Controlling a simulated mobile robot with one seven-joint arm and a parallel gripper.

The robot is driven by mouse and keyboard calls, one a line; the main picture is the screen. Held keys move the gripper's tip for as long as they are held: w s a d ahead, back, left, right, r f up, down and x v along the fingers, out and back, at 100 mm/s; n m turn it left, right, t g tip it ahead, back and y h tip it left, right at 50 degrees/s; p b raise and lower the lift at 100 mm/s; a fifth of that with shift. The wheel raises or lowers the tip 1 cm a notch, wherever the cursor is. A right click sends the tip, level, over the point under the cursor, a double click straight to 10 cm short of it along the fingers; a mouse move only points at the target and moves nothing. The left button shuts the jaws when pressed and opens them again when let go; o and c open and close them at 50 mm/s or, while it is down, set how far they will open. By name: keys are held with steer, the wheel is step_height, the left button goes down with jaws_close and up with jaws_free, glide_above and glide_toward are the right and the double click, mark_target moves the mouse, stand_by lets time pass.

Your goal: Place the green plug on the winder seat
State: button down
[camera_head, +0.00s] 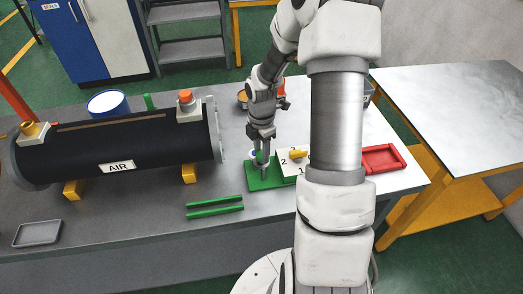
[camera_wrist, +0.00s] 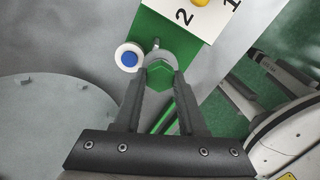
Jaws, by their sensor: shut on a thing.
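The green plug (camera_wrist: 160,74), with a hexagonal face, is between my fingertips in the wrist view. My gripper (camera_wrist: 160,72) is shut on it, over the green plate (camera_wrist: 148,28). In the head view my gripper (camera_head: 263,170) points down at the same plate (camera_head: 260,184). A grey rounded part shows just past the plug; I cannot tell whether the plug touches it. A white ring with a blue centre (camera_wrist: 129,58) sits beside the left fingertip. I cannot tell which part is the winder seat.
A white block numbered 1 and 2 with a yellow knob (camera_head: 298,154) stands right of my gripper. A black AIR tank (camera_head: 120,145) lies to the left. Green rails (camera_head: 214,207) lie in front. A red tray (camera_head: 382,159) is at the right.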

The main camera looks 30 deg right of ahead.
steer(key=shift+c, duration=2)
jaws_free()
step_height(320, 180, up, 18)
steer(key=shift+f+p, duration=0.25)
steer(key=shift+p, duration=0.1)
